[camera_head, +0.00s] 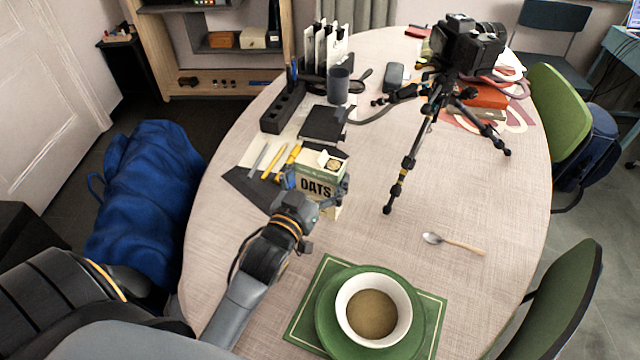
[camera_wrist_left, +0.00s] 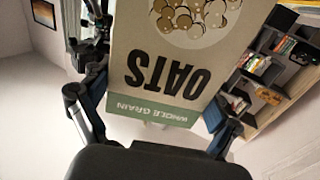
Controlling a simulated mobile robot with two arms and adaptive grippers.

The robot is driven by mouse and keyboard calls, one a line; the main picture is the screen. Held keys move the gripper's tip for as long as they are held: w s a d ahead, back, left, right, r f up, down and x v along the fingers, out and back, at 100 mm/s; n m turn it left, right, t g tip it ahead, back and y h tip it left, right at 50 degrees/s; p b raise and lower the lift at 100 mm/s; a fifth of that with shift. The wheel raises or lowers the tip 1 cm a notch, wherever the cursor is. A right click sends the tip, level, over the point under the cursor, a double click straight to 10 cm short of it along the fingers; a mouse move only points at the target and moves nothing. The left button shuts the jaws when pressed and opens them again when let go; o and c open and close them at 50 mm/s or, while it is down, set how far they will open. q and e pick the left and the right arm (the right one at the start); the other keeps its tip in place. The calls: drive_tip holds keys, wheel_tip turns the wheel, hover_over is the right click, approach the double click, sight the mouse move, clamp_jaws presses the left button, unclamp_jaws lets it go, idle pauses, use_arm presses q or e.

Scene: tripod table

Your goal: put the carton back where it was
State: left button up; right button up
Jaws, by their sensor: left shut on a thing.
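The carton (camera_head: 316,190) is a cream oats box with a green band and a round cap on its top. It is upright near the middle left of the table in the head view. My left gripper (camera_head: 315,182) is shut on it, with a finger on each side. I cannot tell whether its base touches the table. In the left wrist view the carton (camera_wrist_left: 180,65) fills the middle, its lettering upside down, between the fingers of my left gripper (camera_wrist_left: 155,108). My right gripper is not in view.
A bowl (camera_head: 345,297) on a green plate and placemat (camera_head: 435,305) stands at the front. A spoon (camera_head: 455,242) lies right. A camera tripod (camera_head: 408,165) stands close right of the carton. Pens (camera_head: 272,160), a black box (camera_head: 323,124) and a cup (camera_head: 339,86) are behind.

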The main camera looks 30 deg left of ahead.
sight(315, 192)
use_arm(q)
drive_tip(key=shift+w+a+f, duration=0.1)
drive_tip(key=shift+w+f, duration=0.05)
drive_tip(key=shift+f, duration=1.55)
drive_tip(key=o, duration=1.2)
drive_tip(key=shift+f, duration=0.2)
drive_tip(key=shift+c, duration=0.2)
drive_tip(key=shift+r, duration=0.15)
drive_tip(key=s+b, duration=0.1)
drive_tip(key=s, duration=1.1)
drive_tip(key=shift+d, duration=0.35)
